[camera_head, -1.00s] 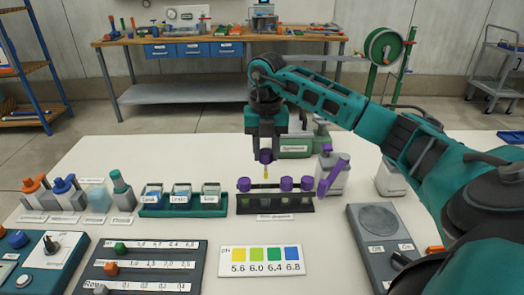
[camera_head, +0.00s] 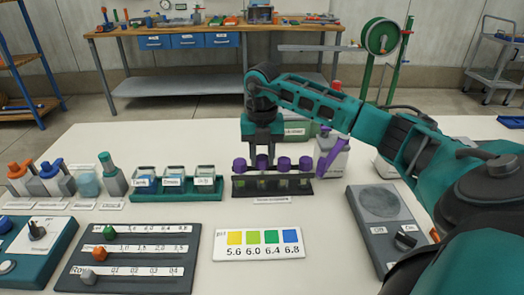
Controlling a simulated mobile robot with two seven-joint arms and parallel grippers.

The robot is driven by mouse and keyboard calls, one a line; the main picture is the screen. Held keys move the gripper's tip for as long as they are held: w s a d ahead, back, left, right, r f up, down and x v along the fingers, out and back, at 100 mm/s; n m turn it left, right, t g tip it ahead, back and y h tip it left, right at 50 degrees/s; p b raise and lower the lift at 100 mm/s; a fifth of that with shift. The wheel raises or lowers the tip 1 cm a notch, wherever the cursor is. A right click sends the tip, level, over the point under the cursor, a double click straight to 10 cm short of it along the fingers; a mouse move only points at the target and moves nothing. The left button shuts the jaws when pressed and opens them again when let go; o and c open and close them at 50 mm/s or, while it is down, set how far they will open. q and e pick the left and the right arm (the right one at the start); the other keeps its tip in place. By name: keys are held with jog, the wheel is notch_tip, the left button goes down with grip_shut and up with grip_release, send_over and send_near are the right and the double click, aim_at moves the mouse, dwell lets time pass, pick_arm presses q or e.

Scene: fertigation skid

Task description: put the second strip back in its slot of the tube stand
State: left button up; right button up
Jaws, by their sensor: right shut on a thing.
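The tube stand (camera_head: 272,199) is a dark rack on the white table, with purple-capped tubes in a row. My right gripper (camera_head: 262,158) is directly above the second position from the left and is shut on the purple cap of the second strip (camera_head: 262,162). That cap is level with the neighbouring caps. The strip's lower part is down at the stand, but I cannot tell whether it is fully seated. My left gripper is not in view.
A pH colour chart (camera_head: 258,244) lies in front of the stand. A green tray of labelled jars (camera_head: 177,192) stands to its left. A white bottle with a purple part (camera_head: 331,158) stands close to its right. A grey device (camera_head: 386,220) is at the front right.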

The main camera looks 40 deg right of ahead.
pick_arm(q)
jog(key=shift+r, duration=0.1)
pick_arm(e)
jog(key=shift+f, duration=0.25)
jog(key=o, duration=0.9)
jog(key=shift+o, duration=0.9)
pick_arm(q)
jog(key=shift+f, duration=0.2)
pick_arm(e)
notch_tip(320, 180, up, 2)
jog(key=shift+r+p, duration=0.1)
jog(key=shift+p, duration=0.9)
notch_tip(320, 180, up, 2)
jog(key=shift+r+p, duration=0.1)
jog(key=shift+p, duration=0.8)
jog(key=shift+r+p, duration=1.25)
jog(key=shift+r, duration=0.1)
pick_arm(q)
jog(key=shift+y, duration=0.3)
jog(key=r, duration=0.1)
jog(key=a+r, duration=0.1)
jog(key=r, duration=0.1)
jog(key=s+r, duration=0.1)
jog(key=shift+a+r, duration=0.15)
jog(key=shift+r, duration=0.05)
